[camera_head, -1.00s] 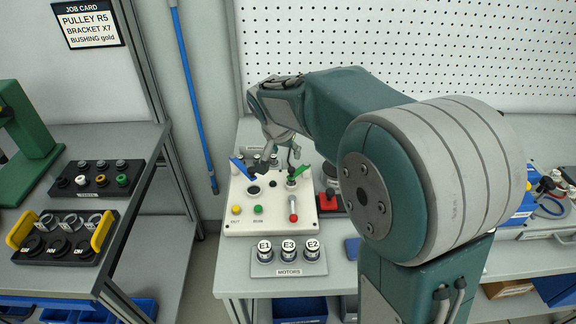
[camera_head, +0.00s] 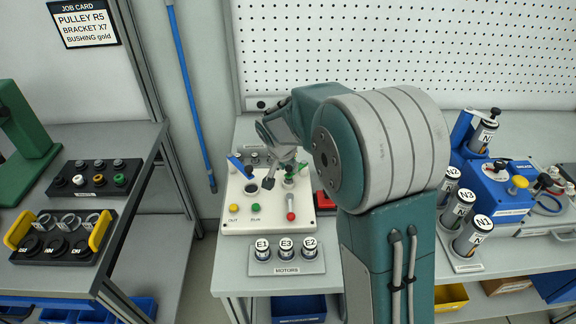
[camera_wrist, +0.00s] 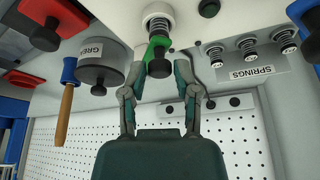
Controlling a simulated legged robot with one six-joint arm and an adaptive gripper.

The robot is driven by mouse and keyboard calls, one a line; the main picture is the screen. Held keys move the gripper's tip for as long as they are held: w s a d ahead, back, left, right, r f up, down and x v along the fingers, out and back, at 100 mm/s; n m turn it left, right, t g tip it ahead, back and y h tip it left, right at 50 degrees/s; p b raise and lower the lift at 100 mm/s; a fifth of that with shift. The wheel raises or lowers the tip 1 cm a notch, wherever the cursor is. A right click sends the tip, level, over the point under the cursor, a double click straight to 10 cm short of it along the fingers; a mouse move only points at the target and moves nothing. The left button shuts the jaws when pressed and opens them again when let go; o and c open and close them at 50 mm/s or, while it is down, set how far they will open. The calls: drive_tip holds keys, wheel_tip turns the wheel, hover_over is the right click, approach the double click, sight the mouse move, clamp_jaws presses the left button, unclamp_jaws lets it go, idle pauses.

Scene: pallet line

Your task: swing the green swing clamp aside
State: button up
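The green swing clamp (camera_head: 299,168) sits on the white fixture box (camera_head: 235,227), at the right of its top, and is partly hidden by my gripper in the head view. In the wrist view the green clamp arm (camera_wrist: 158,46) has a dark pad at its end and a spring post (camera_wrist: 158,22) behind it. My gripper (camera_wrist: 162,62) is open, with one finger on each side of the clamp arm; contact is not clear. A blue clamp (camera_head: 240,167) stands at the left of the fixture.
A red-knobbed lever (camera_head: 291,216) and yellow and green buttons stand on the fixture's front. Motors (camera_head: 286,249) stand before it. In the wrist view a grease tin (camera_wrist: 101,72), a wooden-handled tool (camera_wrist: 64,115) and springs (camera_wrist: 249,50) are near the gripper.

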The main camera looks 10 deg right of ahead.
clamp_jaws()
drive_tip(key=shift+a, duration=0.1)
drive_tip(key=shift+w+a+f+m+g+h, duration=0.1)
drive_tip(key=shift+w+a+m+g+h, duration=0.15)
drive_tip(key=shift+w+m, duration=0.35)
drive_tip(key=shift+w+a+m+g+h, duration=0.15)
drive_tip(key=shift+w+a+m+h, duration=0.1)
drive_tip(key=shift+m, duration=0.65)
drive_tip(key=w+m, duration=0.1)
drive_tip(key=m, duration=0.1)
drive_tip(key=w+m+g, duration=0.1)
drive_tip(key=m, duration=0.1)
drive_tip(key=shift+w+a+m+g+h, duration=0.15)
drive_tip(key=shift+w+m+g+h, duration=0.15)
drive_tip(key=shift+w+h, duration=0.1)
drive_tip(key=w+m, duration=0.1)
drive_tip(key=w+m+g, duration=0.1)
drive_tip(key=m, duration=0.1)
drive_tip(key=shift+d, duration=0.25)
drive_tip(key=shift+w+d+m+g, duration=0.3)
drive_tip(key=shift+w+m+g, duration=0.15)
drive_tip(key=shift+m, duration=0.65)
drive_tip(key=shift+w+d+m+g, duration=0.3)
drive_tip(key=shift+w+m, duration=0.25)
drive_tip(key=shift+m, duration=0.55)
